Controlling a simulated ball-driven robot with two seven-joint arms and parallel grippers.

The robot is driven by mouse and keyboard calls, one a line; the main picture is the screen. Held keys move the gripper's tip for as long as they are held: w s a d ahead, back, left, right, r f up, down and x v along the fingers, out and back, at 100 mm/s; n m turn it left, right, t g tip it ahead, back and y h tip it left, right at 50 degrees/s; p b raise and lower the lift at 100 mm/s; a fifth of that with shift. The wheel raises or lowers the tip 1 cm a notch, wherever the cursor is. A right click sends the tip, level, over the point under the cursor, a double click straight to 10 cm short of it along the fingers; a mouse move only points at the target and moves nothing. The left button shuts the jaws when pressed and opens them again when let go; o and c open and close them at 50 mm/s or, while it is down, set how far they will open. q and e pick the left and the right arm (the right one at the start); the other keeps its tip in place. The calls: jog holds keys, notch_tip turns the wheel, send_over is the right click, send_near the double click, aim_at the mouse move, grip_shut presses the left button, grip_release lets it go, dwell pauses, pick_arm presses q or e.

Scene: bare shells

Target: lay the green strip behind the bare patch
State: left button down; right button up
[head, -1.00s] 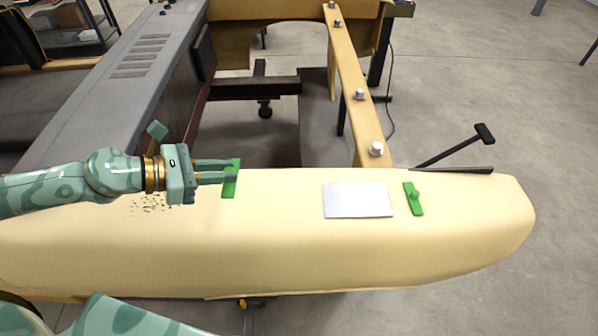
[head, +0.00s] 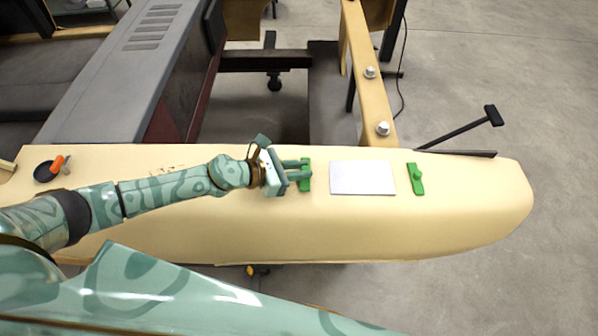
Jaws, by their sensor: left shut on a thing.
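The bare patch (head: 362,178) is a pale grey rectangle on top of the cream shell (head: 450,215). My left gripper (head: 300,171) is shut on a green strip (head: 305,184), just left of the patch with a small gap between. The strip's long side runs roughly along the patch's left edge. The fingers hide its middle, and I cannot tell whether it touches the shell. A second green strip (head: 416,187) with a small knob lies on the shell just right of the patch. My right gripper is out of view.
A dark dish (head: 45,174) with an orange-handled tool (head: 57,164) sits at the shell's left end. A wooden beam with metal knobs (head: 383,128) meets the shell's far edge. A black bar (head: 455,153) lies along that edge further right. The shell's right end is clear.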

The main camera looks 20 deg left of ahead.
pick_arm(q)
jog(key=shift+f, duration=0.3)
jog(key=shift+f, duration=0.15)
jog(key=c, duration=1.3)
grip_release()
jog(key=shift+c, duration=0.2)
